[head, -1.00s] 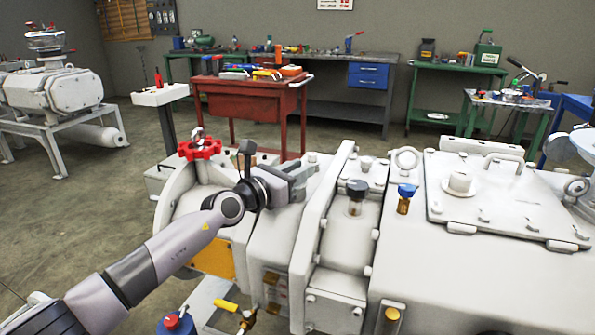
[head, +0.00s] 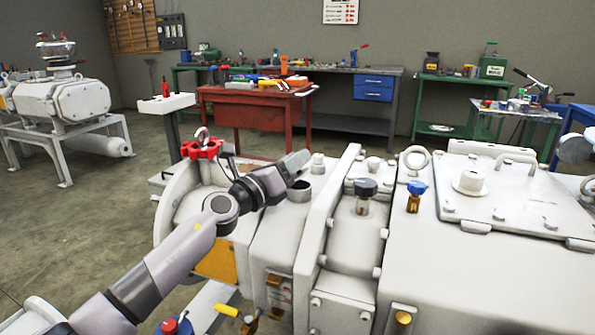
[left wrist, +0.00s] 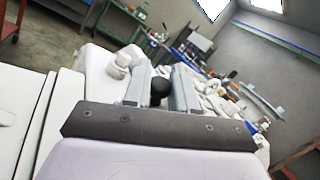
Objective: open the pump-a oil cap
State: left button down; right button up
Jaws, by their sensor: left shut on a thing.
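Pump-a (head: 470,265) is the large white machine filling the front right of the head view. On its left part stands a short white filler neck (head: 299,191) with a dark, open-looking top and no cap on it. My left gripper (head: 301,161) is just above and behind this neck, clear of it. In the left wrist view a round black cap (left wrist: 159,91) sits between the two grey fingers, and the gripper (left wrist: 160,92) is shut on it. The cap is hidden by the gripper in the head view. My right gripper is not in view.
A dark-topped sight fitting (head: 365,193) and a blue-topped brass valve (head: 415,195) rise right of the neck. A lifting eye (head: 417,160) is behind.

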pick_arm(q)
jog(key=shift+w+a+r+n, duration=0.15)
jog(key=shift+a+n, duration=0.15)
jog(key=shift+n, duration=0.5)
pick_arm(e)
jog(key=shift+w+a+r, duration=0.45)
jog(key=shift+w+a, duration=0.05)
pick_arm(q)
jog(key=c, duration=1)
grip_release()
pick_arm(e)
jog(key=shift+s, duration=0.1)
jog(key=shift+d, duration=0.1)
